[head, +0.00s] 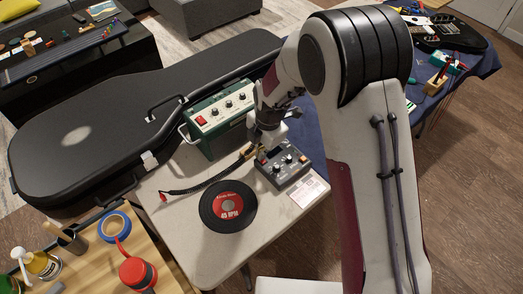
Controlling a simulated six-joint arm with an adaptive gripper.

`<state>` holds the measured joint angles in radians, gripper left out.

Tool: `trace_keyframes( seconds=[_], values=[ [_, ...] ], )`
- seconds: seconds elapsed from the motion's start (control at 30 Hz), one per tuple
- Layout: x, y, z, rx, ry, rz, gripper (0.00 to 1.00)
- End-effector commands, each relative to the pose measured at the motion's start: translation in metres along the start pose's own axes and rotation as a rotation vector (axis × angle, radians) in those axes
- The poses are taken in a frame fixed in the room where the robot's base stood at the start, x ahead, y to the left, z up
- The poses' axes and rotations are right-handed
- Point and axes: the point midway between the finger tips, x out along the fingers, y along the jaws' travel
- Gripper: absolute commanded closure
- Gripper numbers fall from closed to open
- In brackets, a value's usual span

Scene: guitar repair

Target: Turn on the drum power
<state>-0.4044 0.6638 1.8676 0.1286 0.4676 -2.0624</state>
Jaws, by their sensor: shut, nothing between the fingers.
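A dark grey box with several knobs (285,170) lies on the white table; a small red spot shows near its left end. A green box (212,125) with knobs and a red switch (201,120) stands upright behind it. I cannot tell from the picture which box is the drum unit. My gripper (257,151) is shut and empty, pointing down at the left end of the grey box, close to the red spot. Whether it touches the box cannot be told. My gripper hides part of the grey box and the right side of the green box.
A white card (309,190) lies at right. A large black guitar case (90,140) is behind. Blue tape (114,226) and a red-lidded container (137,272) are front left.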

Motion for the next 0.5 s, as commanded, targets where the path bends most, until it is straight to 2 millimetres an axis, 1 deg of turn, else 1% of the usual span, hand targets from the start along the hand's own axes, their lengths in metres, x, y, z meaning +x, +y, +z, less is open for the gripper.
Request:
trace_keyframes(
  seconds=[0.17,0.37,0.5],
  values=[
    [0.0002,0.0000,0.0000,0.000,0.000,0.000,1.00],
    [0.0083,0.0034,-0.0001,0.000,0.000,-0.001,1.00],
    [0.0078,0.0028,-0.0002,0.000,0.000,-0.001,1.00]
  ],
)
